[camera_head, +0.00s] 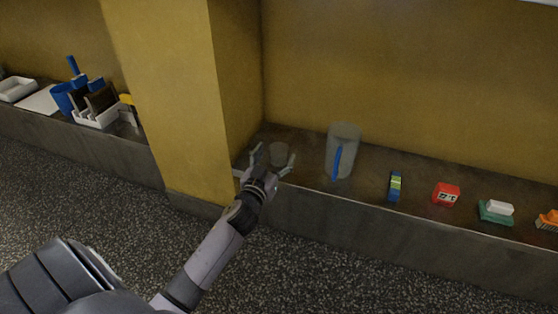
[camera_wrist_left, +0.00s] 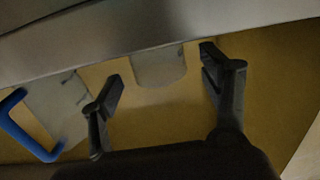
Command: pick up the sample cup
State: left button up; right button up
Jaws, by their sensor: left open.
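The sample cup (camera_head: 279,152) is a small, clear, greyish cup standing on the ledge beside the yellow pillar. In the left wrist view the cup (camera_wrist_left: 158,66) shows between the fingers, a little beyond the tips. My left gripper (camera_head: 273,157) is open, with its fingers spread to either side of the cup in the head view. It is empty; I see no clear contact with the cup. In the wrist view the open left gripper (camera_wrist_left: 161,76) shows both dark fingers. My right gripper is not in view.
A clear jug (camera_head: 344,148) with a blue handle stands close to the right of the cup. Further right lie a blue-green item (camera_head: 395,186), a red block (camera_head: 446,194) and a green-white brush (camera_head: 496,211). The yellow pillar (camera_head: 180,95) rises at left.

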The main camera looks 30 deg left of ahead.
aim_at(276, 156)
pick_arm(q)
jog(key=b+x, duration=0.1)
jog(key=x, duration=0.2)
jog(key=shift+w, duration=0.15)
jog(key=shift+c, duration=0.5)
jog(key=c, duration=1)
jog(key=shift+r, duration=0.1)
